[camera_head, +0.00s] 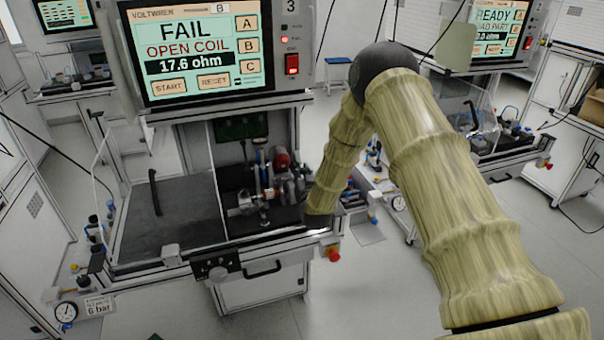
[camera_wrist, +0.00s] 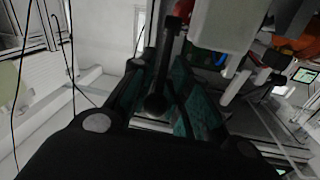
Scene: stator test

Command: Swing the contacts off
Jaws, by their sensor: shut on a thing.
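My gripper (camera_wrist: 165,64) shows in the wrist view as two dark fingers with teal inner pads. It is shut on a black ball-ended lever (camera_wrist: 155,104) that stands between the fingers. In the head view my arm hides the gripper and the lever. The test fixture (camera_head: 262,200) stands in the open bay of the middle station, with clamps, blue parts and a red part (camera_head: 283,160). I cannot make out the contacts or whether they touch the part. The station's screen (camera_head: 200,52) reads FAIL, OPEN COIL, 17.6 ohm.
A clear guard panel (camera_head: 216,190) borders the bay, left of the fixture. A pressure gauge (camera_head: 66,311) sits front left. A red knob (camera_head: 333,254) sits at the front right corner. Another station (camera_head: 490,140) stands right.

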